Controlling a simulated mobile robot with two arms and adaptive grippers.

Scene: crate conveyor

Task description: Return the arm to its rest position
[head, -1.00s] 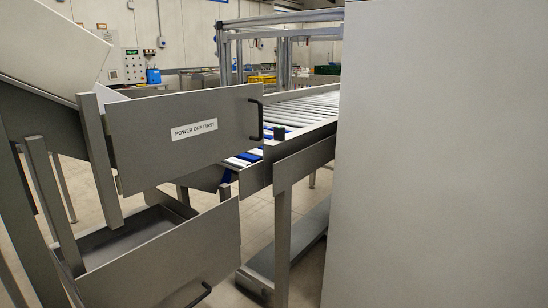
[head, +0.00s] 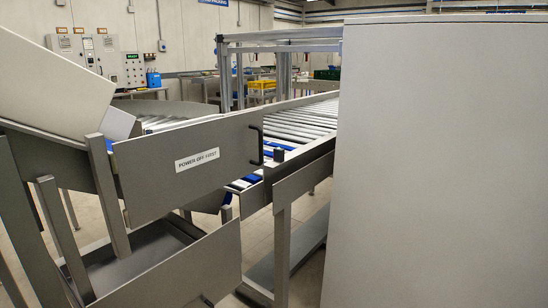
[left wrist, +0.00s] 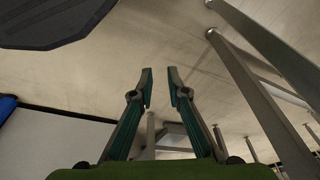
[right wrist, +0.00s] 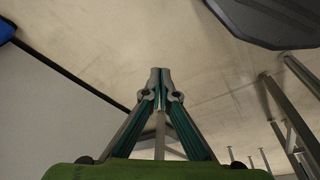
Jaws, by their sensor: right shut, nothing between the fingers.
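My left gripper (left wrist: 160,78) shows in the left wrist view with its two fingers apart and nothing between them. Bare floor lies beyond it. My right gripper (right wrist: 160,76) shows in the right wrist view with its fingertips together and nothing held. Neither gripper shows in the head view. In the head view, large pale smooth panels stand at the left (head: 52,62) and at the right (head: 435,160), close to the camera and hiding what is behind them.
A grey metal panel (head: 150,175) labelled "POWER OFF FIRST" with a black handle stands at the left, above an open tray (head: 150,252). A roller conveyor (head: 300,122) runs behind. Metal legs (left wrist: 265,95) stand at the right in the left wrist view. A control box (head: 132,68) hangs on the far wall.

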